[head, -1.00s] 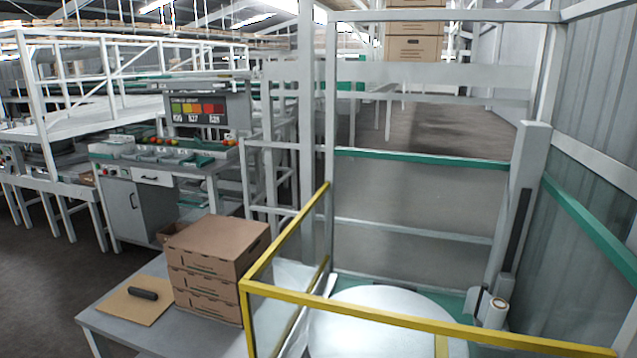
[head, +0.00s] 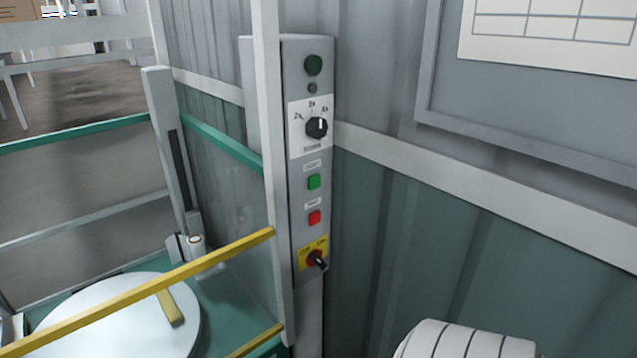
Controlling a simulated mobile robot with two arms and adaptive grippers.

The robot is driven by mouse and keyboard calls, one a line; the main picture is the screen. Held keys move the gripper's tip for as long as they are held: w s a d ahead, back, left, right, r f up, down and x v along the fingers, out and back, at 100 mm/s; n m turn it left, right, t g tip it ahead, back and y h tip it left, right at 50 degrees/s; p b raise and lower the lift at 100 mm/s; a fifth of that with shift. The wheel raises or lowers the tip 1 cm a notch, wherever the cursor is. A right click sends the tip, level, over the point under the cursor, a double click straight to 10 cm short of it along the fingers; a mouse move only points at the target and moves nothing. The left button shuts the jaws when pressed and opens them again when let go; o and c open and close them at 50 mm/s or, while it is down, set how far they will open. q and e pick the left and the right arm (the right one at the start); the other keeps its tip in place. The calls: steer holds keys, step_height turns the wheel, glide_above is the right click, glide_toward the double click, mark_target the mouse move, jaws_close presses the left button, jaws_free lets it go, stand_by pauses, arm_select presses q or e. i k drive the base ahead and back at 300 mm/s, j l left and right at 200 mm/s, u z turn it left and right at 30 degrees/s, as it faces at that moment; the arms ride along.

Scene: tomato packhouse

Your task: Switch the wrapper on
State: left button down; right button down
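The wrapper's grey control panel (head: 308,160) stands upright at the centre, behind a white post. From top to bottom it has a dark green lamp (head: 313,65), a small dark round part (head: 312,88), a black selector knob (head: 316,127) on a white scale, a green button (head: 314,182) and a red button (head: 314,218). At the bottom, a rotary main switch (head: 317,260) with a black handle sits on a yellow plate. Its small labels are too blurred to read surely. The green lamp looks unlit.
The wrapper's round turntable (head: 120,325) is empty at lower left, beside its mast (head: 172,150) and a film roll (head: 196,247). A yellow rail (head: 200,263) crosses in front, left of the panel. A ribbed wall (head: 450,225) with a white board (head: 550,35) lies behind and right.

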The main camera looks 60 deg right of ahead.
mark_target(315, 257)
steer(key=z, duration=1.75)
